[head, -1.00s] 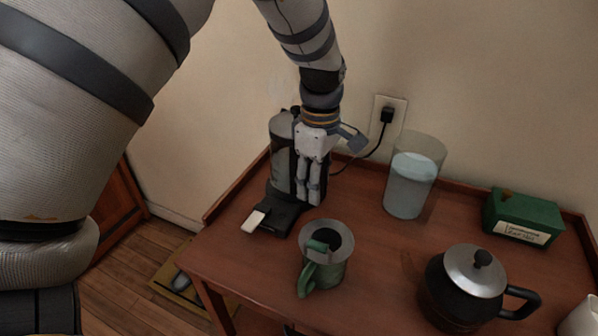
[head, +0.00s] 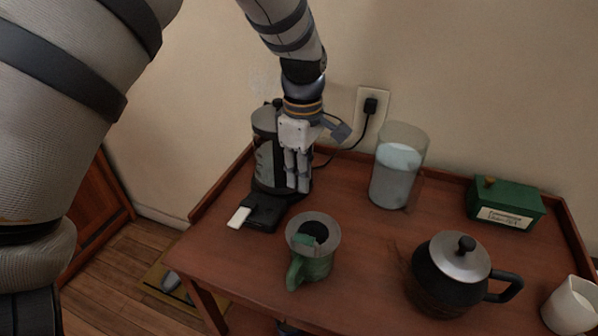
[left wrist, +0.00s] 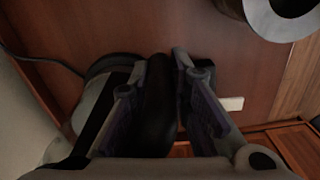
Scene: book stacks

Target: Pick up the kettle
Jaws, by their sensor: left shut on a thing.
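The kettle (head: 267,150) is a grey and black electric one, upright on its black base (head: 266,211) at the back left of the wooden table. It looks seated there; no gap shows. My left gripper (head: 298,184) comes down from above at the kettle's right side and is shut on its black handle. In the left wrist view the dark handle (left wrist: 158,100) lies between the two fingers (left wrist: 160,68). Most of the kettle's body is hidden in that view. My right gripper is not in view.
A glass jug of water (head: 397,180), a green box (head: 506,204), a black teapot with silver lid (head: 447,285) and a white cup (head: 570,308) stand to the right. A cord runs to the wall outlet (head: 371,107).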

